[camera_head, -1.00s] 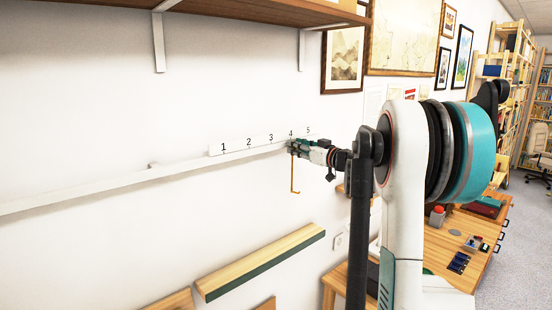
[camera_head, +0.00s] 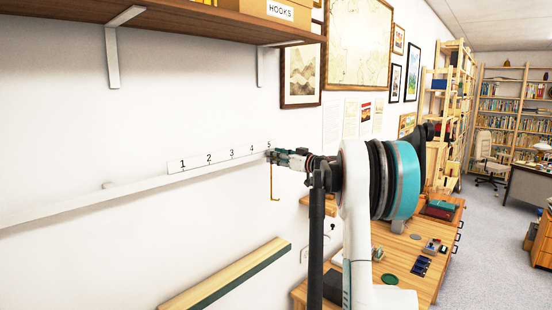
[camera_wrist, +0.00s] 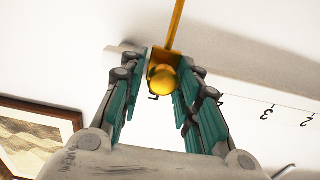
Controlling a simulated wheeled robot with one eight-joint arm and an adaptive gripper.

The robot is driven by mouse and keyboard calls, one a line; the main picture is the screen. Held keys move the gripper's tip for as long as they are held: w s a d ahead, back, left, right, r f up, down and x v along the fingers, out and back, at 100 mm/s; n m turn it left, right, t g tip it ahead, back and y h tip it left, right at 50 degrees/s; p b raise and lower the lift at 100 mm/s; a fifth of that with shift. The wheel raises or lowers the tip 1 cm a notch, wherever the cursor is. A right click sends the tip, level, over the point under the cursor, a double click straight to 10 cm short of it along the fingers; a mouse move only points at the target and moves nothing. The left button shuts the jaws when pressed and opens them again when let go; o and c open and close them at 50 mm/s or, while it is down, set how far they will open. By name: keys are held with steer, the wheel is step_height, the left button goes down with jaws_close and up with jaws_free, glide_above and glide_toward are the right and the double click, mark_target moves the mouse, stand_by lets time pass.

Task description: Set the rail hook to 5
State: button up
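The rail hook is a thin yellow-orange rod that hangs below the white rail (camera_head: 130,186) in the head view (camera_head: 271,185). The white number strip (camera_head: 220,157) above the rail reads 1 to 5. My gripper (camera_head: 271,155) is at the rail, just under the 5, with the hook's rod directly below its fingertips. In the wrist view the hook's round yellow knob (camera_wrist: 163,79) sits between the teal fingers (camera_wrist: 161,85), which close in on both sides.
A wooden shelf (camera_head: 170,22) with a box labelled HOOKS (camera_head: 288,10) is above the rail. A wooden ledge (camera_head: 230,275) is below it. A wooden desk (camera_head: 400,250) with small items stands to the right, beneath framed prints (camera_head: 300,75).

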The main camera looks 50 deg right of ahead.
steer(key=shift+o, duration=0.7)
steer(key=shift+d, duration=0.35)
steer(key=shift+a, duration=0.1)
steer(key=shift+s+a, duration=0.1)
steer(key=s, duration=1.1)
steer(key=shift+s+d, duration=0.3)
steer(key=shift+s, duration=0.1)
